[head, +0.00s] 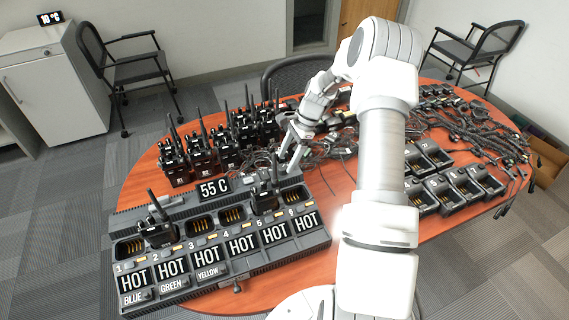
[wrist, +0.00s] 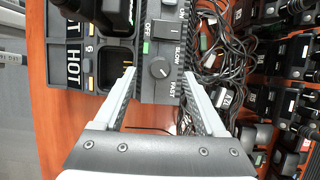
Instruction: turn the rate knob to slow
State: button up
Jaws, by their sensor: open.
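The rate knob (wrist: 160,68) is a round grey dial on a dark control panel (wrist: 157,97) in the wrist view. SLOW is printed beside its upper right and FAST below right. A small pale mark on the knob seems to point down-right, toward the FAST side, but it is tiny. My gripper (wrist: 159,74) is open, with one finger on each side of the panel and the knob between them; I cannot tell if they touch. In the head view my gripper (head: 291,160) reaches down behind the charger's right part; the knob cannot be made out there.
A rocker switch (wrist: 168,31) marked OFF sits above the knob. The multi-slot charger (head: 240,275) with HOT labels lies left of it and holds radios. A 55 C display (head: 214,189) stands behind the charger. Cables (wrist: 215,75) and more radios (head: 200,155) crowd the table.

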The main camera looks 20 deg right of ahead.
aim_at(283, 170)
jog(key=shift+x, duration=1.45)
jog(key=shift+c, duration=0.2)
grip_shut()
